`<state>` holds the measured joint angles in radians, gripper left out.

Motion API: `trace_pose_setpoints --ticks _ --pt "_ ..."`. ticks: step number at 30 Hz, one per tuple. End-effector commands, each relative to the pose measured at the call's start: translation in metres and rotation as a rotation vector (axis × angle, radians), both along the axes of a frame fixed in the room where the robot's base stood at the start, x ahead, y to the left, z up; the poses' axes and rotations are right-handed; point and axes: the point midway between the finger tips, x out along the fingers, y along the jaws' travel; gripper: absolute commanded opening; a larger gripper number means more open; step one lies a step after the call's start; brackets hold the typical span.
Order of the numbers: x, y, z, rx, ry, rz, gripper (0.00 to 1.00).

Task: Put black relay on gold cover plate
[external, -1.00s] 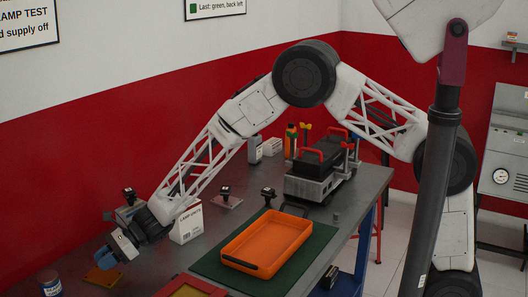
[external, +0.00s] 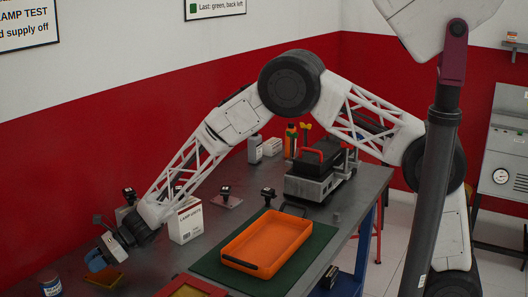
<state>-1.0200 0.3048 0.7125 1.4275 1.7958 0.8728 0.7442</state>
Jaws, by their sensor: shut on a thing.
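The gold cover plate (external: 103,279) lies flat on the grey bench at the lower left. My gripper (external: 97,264), with blue at its fingers, is low over the plate's back left part. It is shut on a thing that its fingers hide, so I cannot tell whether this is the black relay. I cannot tell whether that thing touches the plate. Small black-topped parts stand elsewhere: one behind my wrist (external: 129,195), one on a small plate (external: 225,190) and one by the orange tray (external: 268,196).
A blue jar (external: 52,285) stands left of the gold plate. A white lamp carton (external: 186,222) stands close beside my forearm. An orange tray (external: 229,258) on a green mat (external: 310,261) and a red-framed yellow panel (external: 190,289) lie to the right.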

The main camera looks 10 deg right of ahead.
Motion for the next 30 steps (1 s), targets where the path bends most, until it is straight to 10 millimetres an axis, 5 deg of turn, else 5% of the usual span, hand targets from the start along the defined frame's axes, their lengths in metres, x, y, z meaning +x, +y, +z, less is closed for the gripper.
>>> trace_pose_setpoints --ticks 6,21,22,24,27,30 --pt "0.000 0.000 -0.020 0.000 0.000 0.000 0.06" --pt "0.000 0.000 -0.025 0.000 0.000 0.000 0.06" --pt "0.000 0.000 -0.025 0.000 0.000 0.000 0.32" --pt "0.000 0.000 -0.025 0.000 0.000 0.000 0.43" --pt "0.000 0.000 -0.025 0.000 0.000 0.000 0.54" --pt "0.000 0.000 -0.025 0.000 0.000 0.000 0.54"
